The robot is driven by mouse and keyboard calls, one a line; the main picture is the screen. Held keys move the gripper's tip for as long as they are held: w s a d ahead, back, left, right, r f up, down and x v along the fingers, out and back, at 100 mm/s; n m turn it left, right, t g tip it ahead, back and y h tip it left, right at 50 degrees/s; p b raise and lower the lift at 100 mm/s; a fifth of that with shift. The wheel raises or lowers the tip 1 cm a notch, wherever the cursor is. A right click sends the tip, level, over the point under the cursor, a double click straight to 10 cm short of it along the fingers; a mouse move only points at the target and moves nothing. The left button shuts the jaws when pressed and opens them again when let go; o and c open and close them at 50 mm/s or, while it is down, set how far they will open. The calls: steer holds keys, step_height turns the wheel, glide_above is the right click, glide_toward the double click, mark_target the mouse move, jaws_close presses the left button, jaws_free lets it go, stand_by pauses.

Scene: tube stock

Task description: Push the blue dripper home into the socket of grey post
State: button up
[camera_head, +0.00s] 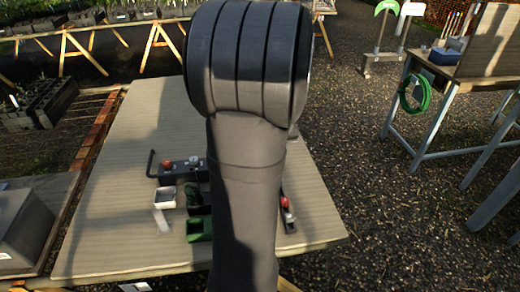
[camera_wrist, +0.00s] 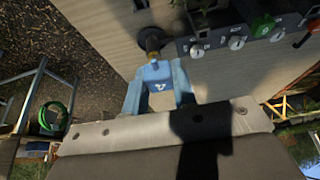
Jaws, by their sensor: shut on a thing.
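The blue dripper (camera_wrist: 158,76), with a small white mark on its face, is between the two fingers of my gripper (camera_wrist: 158,84) in the wrist view. The gripper is shut on it. A dark, short post (camera_wrist: 151,39) stands on the table just beyond the dripper, and I take it for the grey post. The dripper's far end overlaps the post's near end in the picture. I cannot tell how deep it sits in the socket, as the join is hidden. In the head view my arm covers the gripper, dripper and post.
A panel with knobs (camera_wrist: 236,43) lies right of the post in the wrist view. In the head view the wooden table (camera_head: 120,215) holds a white bin (camera_head: 164,198), a green bin (camera_head: 199,230) and a dark rail (camera_head: 288,222) right of my arm. The table's left side is clear.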

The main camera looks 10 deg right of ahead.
steer(key=shift+s+d+r, duration=0.3)
steer(key=shift+d+r, duration=0.05)
steer(key=shift+a, duration=0.1)
steer(key=w+a+f, duration=0.1)
steer(key=w+a, duration=0.2)
steer(key=a, duration=0.4)
steer(key=w+a+f, duration=0.2)
steer(key=a, duration=0.5)
glide_above(191, 169)
steer(key=shift+s+d+f, duration=0.1)
steer(key=shift+s+f, duration=0.15)
steer(key=shift+f, duration=0.35)
steer(key=shift+s+d+f, duration=0.1)
steer(key=shift+s+f, duration=0.1)
steer(key=shift+f, duration=0.4)
steer(key=shift+a+f, duration=0.1)
steer(key=shift+f, duration=2.3)
steer(key=shift+f, duration=0.2)
steer(key=o, duration=1)
steer(key=shift+o, duration=0.2)
